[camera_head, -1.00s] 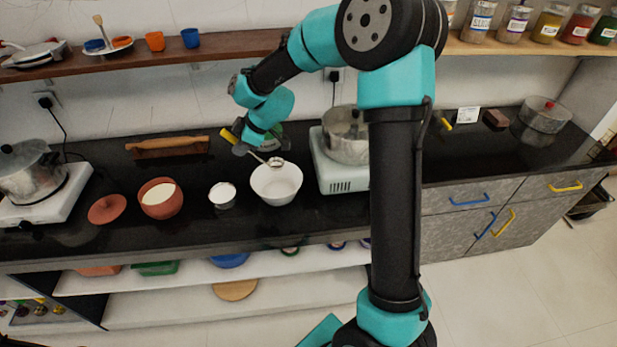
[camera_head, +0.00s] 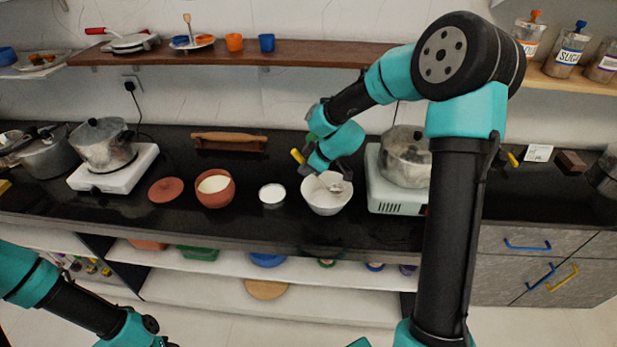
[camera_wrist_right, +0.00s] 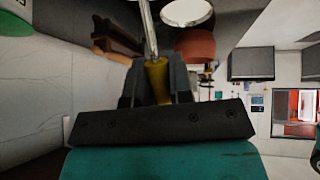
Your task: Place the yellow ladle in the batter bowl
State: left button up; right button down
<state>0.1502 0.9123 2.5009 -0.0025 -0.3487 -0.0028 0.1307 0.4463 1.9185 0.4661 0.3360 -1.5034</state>
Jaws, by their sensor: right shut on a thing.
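My right gripper (camera_head: 312,162) is shut on the yellow handle of the ladle (camera_head: 297,156), behind and above the white bowl (camera_head: 327,206). The ladle's metal head (camera_head: 336,188) shows within the bowl's opening; whether it touches the inside cannot be told. In the right wrist view the yellow handle (camera_wrist_right: 158,80) sits between the fingers, with the metal shaft running up out of frame. The white bowl stands upright on the black counter. My left arm enters at bottom left in the head view; its gripper is out of frame.
Left of the bowl stand a small cup with white contents (camera_head: 272,194), a clay pot (camera_head: 215,198) and a clay lid (camera_head: 166,190). A stove with a metal pot (camera_head: 404,160) is close on the right. A rolling pin rest (camera_head: 229,141) lies behind.

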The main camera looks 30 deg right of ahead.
jog(key=shift+f, duration=0.2)
jog(key=shift+f, duration=1.95)
jog(key=c, duration=1)
grip_release()
jog(key=v, duration=1.2)
jog(key=shift+d, duration=0.1)
